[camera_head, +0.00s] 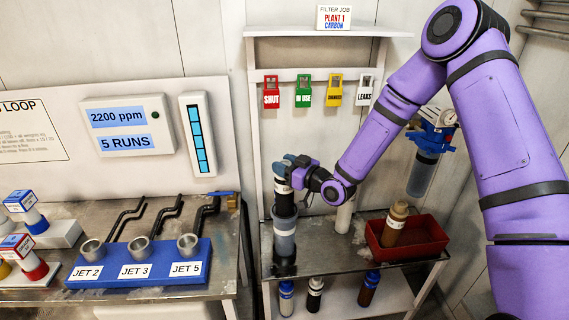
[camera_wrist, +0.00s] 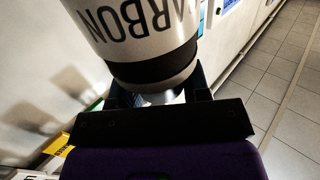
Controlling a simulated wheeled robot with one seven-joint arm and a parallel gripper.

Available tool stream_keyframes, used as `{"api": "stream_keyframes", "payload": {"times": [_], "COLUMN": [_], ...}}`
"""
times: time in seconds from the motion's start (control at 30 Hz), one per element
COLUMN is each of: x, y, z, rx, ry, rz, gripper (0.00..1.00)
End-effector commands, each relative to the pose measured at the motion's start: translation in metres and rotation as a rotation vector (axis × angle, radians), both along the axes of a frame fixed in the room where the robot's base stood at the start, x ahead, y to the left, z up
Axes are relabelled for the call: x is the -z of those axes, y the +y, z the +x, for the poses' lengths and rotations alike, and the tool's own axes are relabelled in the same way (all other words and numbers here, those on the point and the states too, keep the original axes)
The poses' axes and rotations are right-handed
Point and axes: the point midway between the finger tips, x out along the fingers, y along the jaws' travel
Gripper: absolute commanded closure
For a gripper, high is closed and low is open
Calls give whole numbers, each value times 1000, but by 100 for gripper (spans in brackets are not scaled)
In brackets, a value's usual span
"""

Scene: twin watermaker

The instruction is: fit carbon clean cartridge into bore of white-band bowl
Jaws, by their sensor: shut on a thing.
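My gripper (camera_head: 291,170) is shut on the carbon cartridge (camera_head: 283,203), which has a dark body and a pale label band. In the wrist view the cartridge (camera_wrist: 150,35) fills the top, showing part of the word CARBON above a black band. In the head view it is roughly upright, directly over a grey translucent bowl (camera_head: 284,245) standing on the steel bench. The cartridge's lower end meets or overlaps the bowl's rim; I cannot tell how far inside it is.
A red tray (camera_head: 428,248) holding a brown cartridge (camera_head: 395,224) stands right of the bowl. A white cylinder (camera_head: 345,217) stands between them. Several cartridges (camera_head: 315,295) stand on the lower shelf. A blue-headed filter housing (camera_head: 422,172) hangs on the wall. A blue jet block (camera_head: 143,266) sits left.

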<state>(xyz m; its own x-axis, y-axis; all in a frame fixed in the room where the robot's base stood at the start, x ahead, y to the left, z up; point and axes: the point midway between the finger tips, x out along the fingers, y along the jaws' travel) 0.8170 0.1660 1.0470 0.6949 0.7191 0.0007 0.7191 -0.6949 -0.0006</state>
Motion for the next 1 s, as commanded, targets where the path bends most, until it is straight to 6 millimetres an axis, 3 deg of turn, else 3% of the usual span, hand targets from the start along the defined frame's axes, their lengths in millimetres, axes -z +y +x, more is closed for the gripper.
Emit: {"api": "stream_keyframes", "payload": {"times": [1.0], "x": [22], "y": [0], "z": [0], "rx": [0], "ry": [0], "rz": [0], "gripper": [74]}}
